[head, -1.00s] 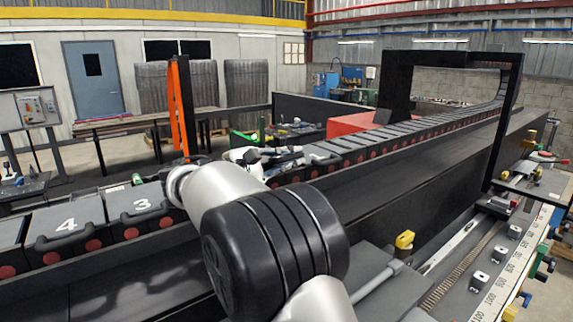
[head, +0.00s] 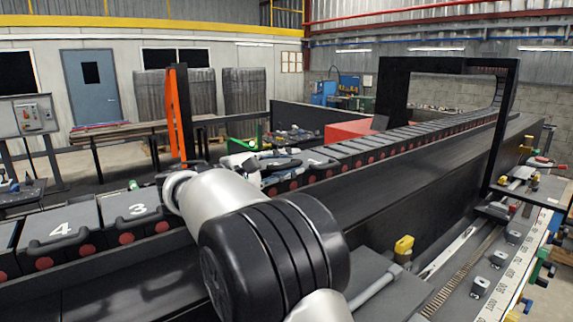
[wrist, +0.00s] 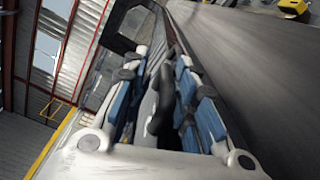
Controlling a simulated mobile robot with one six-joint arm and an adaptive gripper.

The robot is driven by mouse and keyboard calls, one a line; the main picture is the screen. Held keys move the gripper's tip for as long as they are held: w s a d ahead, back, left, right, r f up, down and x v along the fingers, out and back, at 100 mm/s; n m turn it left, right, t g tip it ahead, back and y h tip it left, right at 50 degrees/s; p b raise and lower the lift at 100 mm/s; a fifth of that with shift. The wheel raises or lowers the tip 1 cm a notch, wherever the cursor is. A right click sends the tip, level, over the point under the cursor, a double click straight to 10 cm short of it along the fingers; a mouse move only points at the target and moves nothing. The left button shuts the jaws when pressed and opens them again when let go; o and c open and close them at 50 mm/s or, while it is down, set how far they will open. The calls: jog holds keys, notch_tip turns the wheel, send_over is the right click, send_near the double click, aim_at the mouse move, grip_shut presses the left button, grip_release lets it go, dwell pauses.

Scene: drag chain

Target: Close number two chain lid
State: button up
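The chain's lid 4 (head: 62,230) and lid 3 (head: 138,209) lie flat at the left in the head view, each with a dark handle along its front. No lid with a number 2 can be read; my arm covers the chain just right of lid 3. My gripper (head: 268,161) is low over the chain, beyond my arm. In the wrist view my gripper (wrist: 165,58) has its blue-padded fingers apart, one each side of a grey chain part with a dark, rounded handle (wrist: 166,100). Whether the fingers touch it cannot be told.
The chain (head: 400,131) runs on to the back right, under a black frame (head: 393,85). A long black trough wall (head: 400,185) runs in front of it. A bench with clamps and a scale (head: 500,275) is at the right. An orange post (head: 173,115) stands behind the chain.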

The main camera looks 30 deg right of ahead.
dwell(0.3)
notch_tip(320, 180, up, 9)
jog(key=shift+s+r, duration=0.1)
jog(key=shift+s, duration=0.05)
jog(key=shift+w+r, duration=0.2)
jog(key=shift+r, duration=0.15)
jog(key=shift+s, duration=0.1)
